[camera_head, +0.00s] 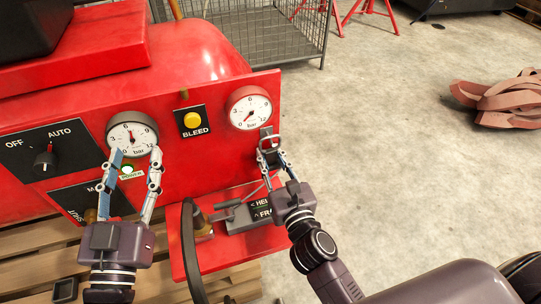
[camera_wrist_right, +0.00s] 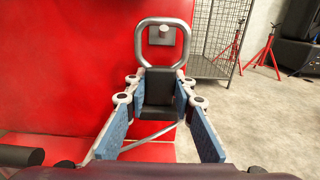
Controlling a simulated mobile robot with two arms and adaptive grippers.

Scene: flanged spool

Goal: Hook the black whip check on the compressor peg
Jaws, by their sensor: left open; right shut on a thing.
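The black whip check shows its black sleeve (camera_wrist_right: 158,88) and a steel loop (camera_wrist_right: 140,45) in the right wrist view. My right gripper (camera_wrist_right: 158,84) is shut on the sleeve, with the loop standing up beyond the fingers. The compressor peg (camera_wrist_right: 161,34), on a grey plate on the red panel, shows through the loop's opening. I cannot tell whether the loop is around the peg or still in front of it. In the head view my right gripper (camera_head: 270,156) is just below the right gauge. My left gripper (camera_head: 136,156) is open and empty, before the left gauge.
The red compressor panel carries two gauges, a yellow bleed button (camera_head: 192,120) and a selector knob (camera_head: 45,160). Below is a red shelf (camera_head: 190,262) with a black hose (camera_head: 188,245) and a grey fitting. A wire cage (camera_head: 265,35) stands behind.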

